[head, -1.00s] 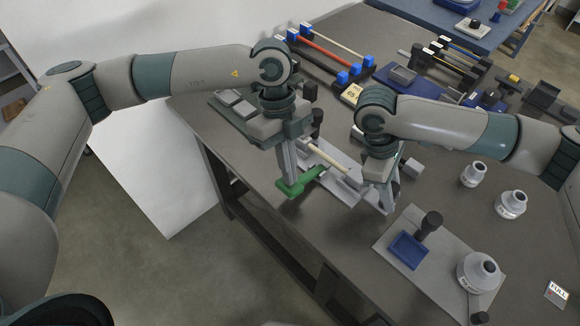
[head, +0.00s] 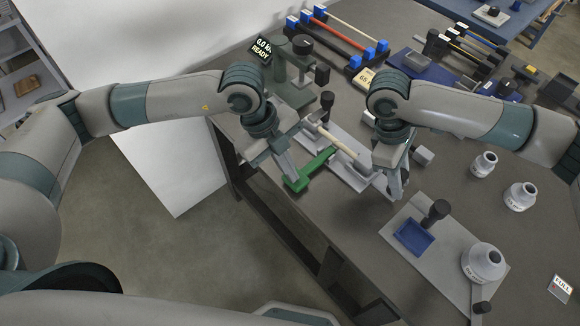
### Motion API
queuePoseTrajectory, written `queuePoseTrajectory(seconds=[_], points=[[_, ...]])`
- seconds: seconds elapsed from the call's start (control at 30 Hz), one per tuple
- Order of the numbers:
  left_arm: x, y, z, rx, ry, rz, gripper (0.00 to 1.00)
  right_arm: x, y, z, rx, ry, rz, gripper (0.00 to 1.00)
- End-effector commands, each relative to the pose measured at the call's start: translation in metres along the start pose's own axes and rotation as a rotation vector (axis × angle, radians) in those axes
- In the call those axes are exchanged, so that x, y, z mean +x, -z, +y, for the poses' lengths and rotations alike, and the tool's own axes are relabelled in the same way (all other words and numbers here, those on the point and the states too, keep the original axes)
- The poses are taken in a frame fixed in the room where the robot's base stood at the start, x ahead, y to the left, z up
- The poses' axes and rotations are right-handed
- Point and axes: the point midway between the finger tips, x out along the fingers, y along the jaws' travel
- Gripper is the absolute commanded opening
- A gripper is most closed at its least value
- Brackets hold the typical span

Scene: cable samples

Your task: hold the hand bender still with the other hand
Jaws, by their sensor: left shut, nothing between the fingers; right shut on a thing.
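The hand bender (head: 346,173) lies at the bench's front edge, a grey metal base with a green lever (head: 309,172) on its left side. A cream rod-like cable sample (head: 335,142) lies along it. My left gripper (head: 292,179) is shut and empty, tilted, with its fingertips at the green lever's near end; whether they touch it I cannot tell. My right gripper (head: 394,192) is shut at the right end of the bender and points down. It appears to grip the bender's grey part, but its own body hides the grip.
A display (head: 263,50) reading READY stands behind my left arm. A rack with coloured rods (head: 345,40) is at the back. A blue tray (head: 413,238) on a grey plate and white weights (head: 484,262) are at right.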

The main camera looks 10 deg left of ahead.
Motion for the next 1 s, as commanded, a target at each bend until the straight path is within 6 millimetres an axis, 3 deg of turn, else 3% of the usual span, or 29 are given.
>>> queuePoseTrajectory(seconds=[0.23,0.47,1.0], points=[[0.000,0.000,0.003,-0.003,-0.012,-0.001,0.00,0.000,-0.001,0.001,0.000,0.000,-0.001,0.00],[-0.021,0.006,-0.003,0.001,-0.005,-0.001,0.00,0.000,-0.001,0.001,0.001,0.000,-0.001,0.00],[-0.117,0.011,-0.003,0.000,0.001,-0.002,0.00,0.000,-0.001,0.000,0.001,0.000,-0.002,0.00]])
